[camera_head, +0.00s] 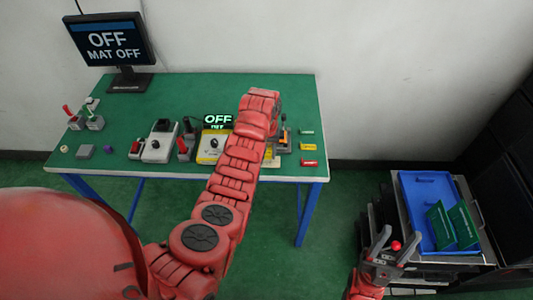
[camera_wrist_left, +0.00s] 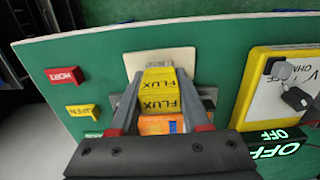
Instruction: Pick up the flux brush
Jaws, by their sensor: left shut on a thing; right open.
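The flux brush, a yellow block with black "FLUX" lettering (camera_wrist_left: 158,92), is between the fingers of my left gripper (camera_wrist_left: 160,112) in the left wrist view. My left gripper is shut on it. An orange part shows below the yellow, close to the palm. A pale square plate (camera_wrist_left: 188,59) lies on the green table under and beyond the brush. I cannot tell whether the brush still touches it. In the head view my left arm hides most of the brush. My right gripper (camera_head: 388,247) is open and empty, low at the right, near the cart.
The green table (camera_head: 290,95) holds a yellow meter (camera_head: 211,147), a grey meter (camera_head: 158,146), lever fixtures and small red, yellow and green labelled blocks (camera_head: 309,147). A monitor (camera_head: 112,40) reads "OFF MAT OFF". A blue tray (camera_head: 425,185) sits on the cart at right.

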